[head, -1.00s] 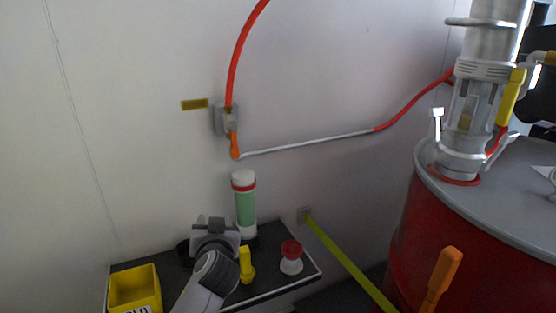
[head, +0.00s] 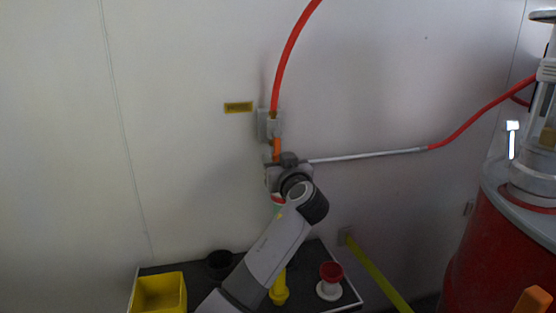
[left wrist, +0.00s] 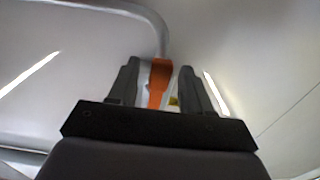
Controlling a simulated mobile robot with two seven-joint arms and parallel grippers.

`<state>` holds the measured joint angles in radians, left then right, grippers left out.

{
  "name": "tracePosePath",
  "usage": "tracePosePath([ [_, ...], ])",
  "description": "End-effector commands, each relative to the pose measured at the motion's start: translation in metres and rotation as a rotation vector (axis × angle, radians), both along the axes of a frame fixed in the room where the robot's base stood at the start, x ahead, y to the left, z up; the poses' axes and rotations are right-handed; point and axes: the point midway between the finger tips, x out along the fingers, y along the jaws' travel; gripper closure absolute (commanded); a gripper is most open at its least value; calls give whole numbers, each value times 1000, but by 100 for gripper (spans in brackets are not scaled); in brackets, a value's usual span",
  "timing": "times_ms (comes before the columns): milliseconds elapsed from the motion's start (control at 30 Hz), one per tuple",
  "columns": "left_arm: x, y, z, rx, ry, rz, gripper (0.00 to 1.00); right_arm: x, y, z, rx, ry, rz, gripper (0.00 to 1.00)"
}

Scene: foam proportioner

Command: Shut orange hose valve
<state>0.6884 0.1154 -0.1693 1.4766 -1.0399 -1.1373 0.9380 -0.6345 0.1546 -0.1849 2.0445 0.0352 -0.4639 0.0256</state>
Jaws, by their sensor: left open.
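The orange hose valve handle (head: 277,147) is on the wall fitting below the red hose, its lower part hidden by my left gripper (head: 281,168) in the head view. In the left wrist view, the orange handle (left wrist: 159,80) shows between the two dark fingers of my left gripper (left wrist: 158,76). The fingers are open and apart, with gaps visible on both sides of the handle. My right gripper is not in view.
A shelf below holds a yellow bin (head: 160,292), a dark cup (head: 220,262), a yellow object (head: 279,290) and a red-topped white knob (head: 330,280). A red drum (head: 490,250) stands at right. A grey pipe (head: 370,155) runs right from the valve.

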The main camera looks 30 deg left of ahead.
Motion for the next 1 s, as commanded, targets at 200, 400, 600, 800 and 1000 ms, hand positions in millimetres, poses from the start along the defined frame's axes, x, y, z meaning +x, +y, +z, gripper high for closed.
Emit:
tracePosePath([
  [200, 7, 9, 0, -1, -1, 0, 51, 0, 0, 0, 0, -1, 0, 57],
  [400, 8, 9, 0, -1, -1, 0, 51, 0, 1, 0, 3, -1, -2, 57],
  [600, 7, 9, 0, -1, -1, 0, 100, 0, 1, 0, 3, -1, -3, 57],
  [800, 7, 10, 0, 1, 1, 0, 100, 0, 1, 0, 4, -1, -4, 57],
  [1000, 7, 16, 0, 10, 14, 0, 100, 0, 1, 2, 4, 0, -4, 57],
])
